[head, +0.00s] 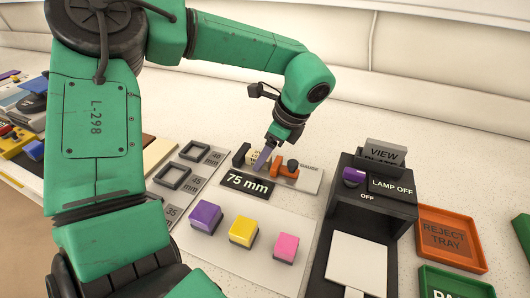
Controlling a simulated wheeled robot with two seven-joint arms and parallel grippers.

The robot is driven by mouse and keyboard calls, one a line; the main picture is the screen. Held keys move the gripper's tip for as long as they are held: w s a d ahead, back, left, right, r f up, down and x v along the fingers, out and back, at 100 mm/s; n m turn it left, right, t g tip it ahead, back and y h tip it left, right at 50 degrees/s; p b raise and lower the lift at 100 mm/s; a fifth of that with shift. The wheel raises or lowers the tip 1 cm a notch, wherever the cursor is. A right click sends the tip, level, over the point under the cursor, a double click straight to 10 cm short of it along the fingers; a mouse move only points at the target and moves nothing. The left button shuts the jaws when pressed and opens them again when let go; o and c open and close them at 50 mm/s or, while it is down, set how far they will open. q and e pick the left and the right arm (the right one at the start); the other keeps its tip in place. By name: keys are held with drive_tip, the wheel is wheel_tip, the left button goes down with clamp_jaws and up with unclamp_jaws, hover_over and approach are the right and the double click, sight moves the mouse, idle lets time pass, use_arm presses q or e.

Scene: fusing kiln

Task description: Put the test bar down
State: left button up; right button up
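My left gripper (270,144) points down over a small grey measuring fixture at the centre of the head view. A slim purple-grey bar (263,160), which looks like the test bar, sits at its fingertips, tilted in the picture. The gripper appears shut on it, though the fingers are small and partly hidden. The bar is between the fixture's dark block (240,154) and its orange piece (285,171). I cannot tell whether its lower end touches the fixture plate (306,181). My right gripper is not in view.
In front are a "75 mm" label (247,184) and purple (205,217), yellow (243,231) and pink (286,247) blocks. Square-framed slots (173,177) lie left. A dark lamp stand (372,205) and an orange reject tray (451,262) stand right. The counter behind is clear.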

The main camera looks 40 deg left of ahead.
use_arm(q)
drive_tip(key=shift+r+p, duration=0.25)
drive_tip(key=shift+p, duration=0.1)
drive_tip(key=shift+w+d+r+b, duration=0.15)
drive_tip(key=shift+w+r+b, duration=0.05)
drive_tip(key=shift+r+b, duration=0.15)
drive_tip(key=v, duration=1.1)
drive_tip(key=shift+f, duration=0.1)
